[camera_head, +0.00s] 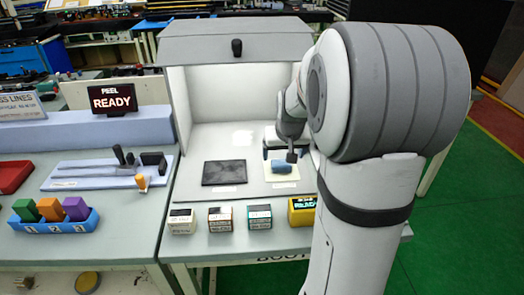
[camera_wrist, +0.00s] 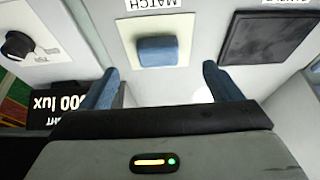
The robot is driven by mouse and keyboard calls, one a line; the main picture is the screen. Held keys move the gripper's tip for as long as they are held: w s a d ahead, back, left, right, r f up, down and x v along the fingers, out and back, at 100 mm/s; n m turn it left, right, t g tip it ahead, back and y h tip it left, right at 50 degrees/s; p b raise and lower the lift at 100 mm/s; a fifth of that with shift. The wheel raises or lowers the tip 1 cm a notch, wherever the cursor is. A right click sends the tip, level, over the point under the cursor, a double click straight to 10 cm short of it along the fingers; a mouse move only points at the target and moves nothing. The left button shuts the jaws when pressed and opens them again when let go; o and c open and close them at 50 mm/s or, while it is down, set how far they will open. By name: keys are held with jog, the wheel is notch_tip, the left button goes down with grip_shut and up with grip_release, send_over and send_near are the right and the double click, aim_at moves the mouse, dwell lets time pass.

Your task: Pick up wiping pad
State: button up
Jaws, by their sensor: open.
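A small blue pad (camera_head: 281,167), the only thing here that looks like a wiping pad, lies on a pale cream card inside the white booth. In the wrist view the blue pad (camera_wrist: 158,51) sits on the card, beside the word MATCH. My gripper (camera_head: 285,154) is at the pad's far side in the head view. In the wrist view my gripper (camera_wrist: 157,80) has its two blue fingers wide apart, with nothing between them. The pad lies ahead of the fingertips, between their lines, and appears untouched.
A black square panel (camera_head: 225,172) lies left of the card. Several small boxes stand along the front, including a yellow device (camera_head: 302,210). A black knob (camera_wrist: 17,44) shows in the wrist view. Booth walls (camera_head: 230,92) enclose the back and sides.

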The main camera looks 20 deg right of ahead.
aim_at(281, 163)
jog(key=x, duration=0.5)
jog(key=w+x, duration=0.1)
jog(key=x, duration=0.2)
jog(key=shift+w+d+r+p, duration=0.1)
jog(key=shift+w+d+p, duration=0.05)
jog(key=shift+d+p, duration=0.25)
jog(key=shift+c, duration=0.3)
jog(key=c, duration=1.1)
